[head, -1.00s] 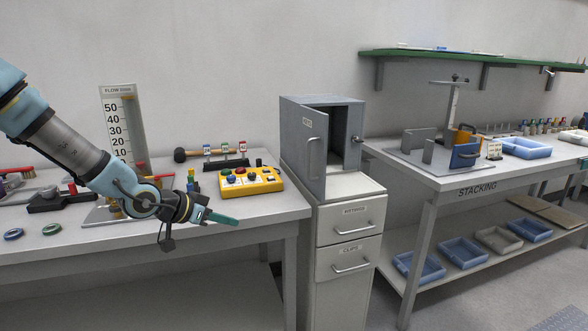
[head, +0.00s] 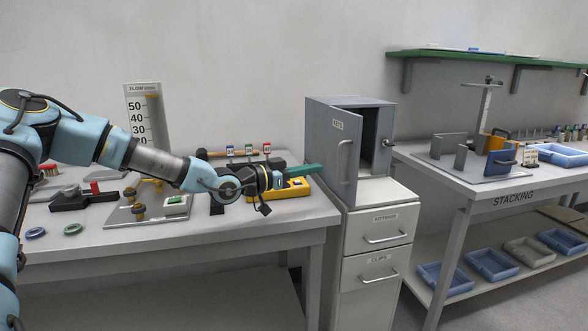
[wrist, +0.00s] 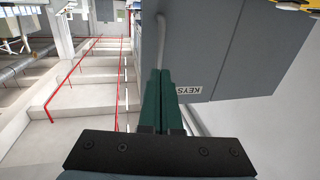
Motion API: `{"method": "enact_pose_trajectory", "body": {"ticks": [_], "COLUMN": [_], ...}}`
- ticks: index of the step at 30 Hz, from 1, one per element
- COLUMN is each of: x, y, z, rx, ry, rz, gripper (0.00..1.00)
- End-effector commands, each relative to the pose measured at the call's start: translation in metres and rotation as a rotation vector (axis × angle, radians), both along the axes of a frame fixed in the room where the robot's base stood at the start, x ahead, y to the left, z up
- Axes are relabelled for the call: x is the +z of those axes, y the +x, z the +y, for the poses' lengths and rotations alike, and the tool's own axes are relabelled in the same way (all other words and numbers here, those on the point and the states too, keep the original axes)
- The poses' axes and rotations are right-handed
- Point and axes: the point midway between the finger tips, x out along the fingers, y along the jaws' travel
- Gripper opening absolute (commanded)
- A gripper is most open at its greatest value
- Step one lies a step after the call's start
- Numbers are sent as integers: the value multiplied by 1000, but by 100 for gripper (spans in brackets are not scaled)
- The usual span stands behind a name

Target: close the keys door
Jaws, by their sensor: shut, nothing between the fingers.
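The grey keys cabinet (head: 385,118) stands on top of a drawer unit. Its keys door (head: 330,150), with a KEYS label and a bar handle (head: 347,160), stands open towards the front; the dark inside shows to its right. My gripper (head: 318,168), with green fingers, is shut and empty, just left of the door in the head view. In the wrist view the closed fingers (wrist: 158,95) point towards the door (wrist: 220,45) and its handle (wrist: 162,40); the KEYS label appears upside down. I cannot tell whether the fingertips touch the door.
A workbench (head: 270,232) with a yellow button box (head: 285,192) lies under my arm. The stacking bench (head: 462,180) stands at the right. A small knob (head: 388,143) sticks out at the cabinet's right edge.

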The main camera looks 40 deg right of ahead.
Motion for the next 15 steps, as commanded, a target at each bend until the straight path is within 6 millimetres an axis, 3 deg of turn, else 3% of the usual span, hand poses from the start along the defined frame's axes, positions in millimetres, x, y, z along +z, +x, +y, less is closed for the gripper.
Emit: {"method": "enact_pose_trajectory", "body": {"ticks": [6, 15], "x": [1, -1], "y": [-6, -7], "z": [-35, -50], "rx": [-1, 0], "ry": [1, 1], "rz": [4, 1], "gripper": [0, 0]}}
